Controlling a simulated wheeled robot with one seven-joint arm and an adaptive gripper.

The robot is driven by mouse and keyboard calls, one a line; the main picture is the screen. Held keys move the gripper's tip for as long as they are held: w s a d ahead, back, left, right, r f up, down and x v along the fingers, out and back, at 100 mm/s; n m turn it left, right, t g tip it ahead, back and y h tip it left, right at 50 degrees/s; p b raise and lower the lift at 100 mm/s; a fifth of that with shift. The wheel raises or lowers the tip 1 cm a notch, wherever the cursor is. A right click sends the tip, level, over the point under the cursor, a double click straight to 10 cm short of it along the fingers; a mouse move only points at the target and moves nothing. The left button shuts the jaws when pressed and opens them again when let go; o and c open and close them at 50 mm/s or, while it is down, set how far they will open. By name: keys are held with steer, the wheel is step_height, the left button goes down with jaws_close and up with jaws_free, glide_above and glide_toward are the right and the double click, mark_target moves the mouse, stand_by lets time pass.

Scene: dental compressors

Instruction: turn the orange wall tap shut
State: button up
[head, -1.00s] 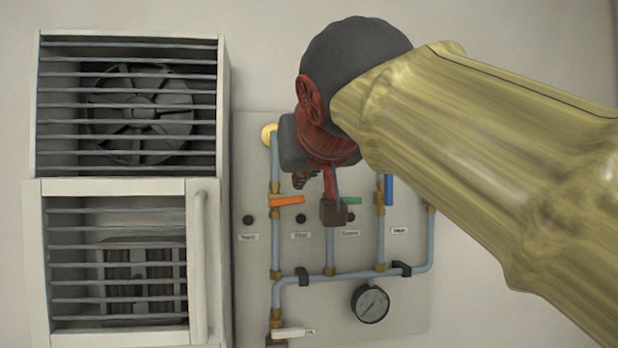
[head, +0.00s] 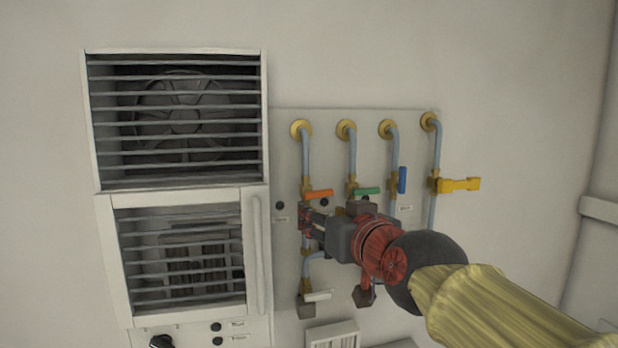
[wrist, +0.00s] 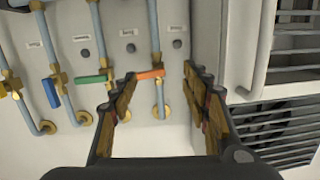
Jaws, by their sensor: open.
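The orange wall tap (head: 318,194) is on the leftmost pipe of the wall panel. Its lever lies roughly level, across its upright pipe, pointing right in the head view. The wrist view shows my gripper's (wrist: 158,80) fingers spread wide. I cannot tell how far the fingertips are from the lever in depth.
A green lever (head: 366,191), a blue lever (head: 402,180) and a yellow lever (head: 458,184) are on the pipes to the right. A white louvred cabinet (head: 258,250) with an upright handle stands close on the left. A white lever (head: 318,295) is lower down.

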mark_target(320, 193)
steer(key=shift+o, duration=0.7)
steer(key=shift+w+d+f+t+h, duration=0.2)
steer(key=shift+t+h, duration=0.1)
steer(key=shift+t, duration=0.1)
steer(key=shift+o, duration=1.1)
steer(key=shift+w+d+r+n+t, duration=0.15)
steer(key=shift+w+d+r+t, duration=0.15)
steer(key=shift+r, duration=0.15)
steer(key=shift+w+d+r+n+t, duration=0.15)
steer(key=shift+d+r+t, duration=0.1)
steer(key=shift+r, duration=0.2)
steer(key=shift+o, duration=0.4)
steer(key=shift+w+d, duration=0.1)
steer(key=shift+w, duration=0.1)
steer(key=b+x, duration=0.1)
steer(key=x, duration=0.5)
steer(key=shift+f, duration=0.1)
steer(key=shift+w+a, duration=0.4)
steer(key=shift+w, duration=0.2)
steer(key=c, duration=0.3)
steer(key=shift+s, duration=0.1)
steer(key=c, duration=0.7)
steer(key=shift+c, duration=0.8)
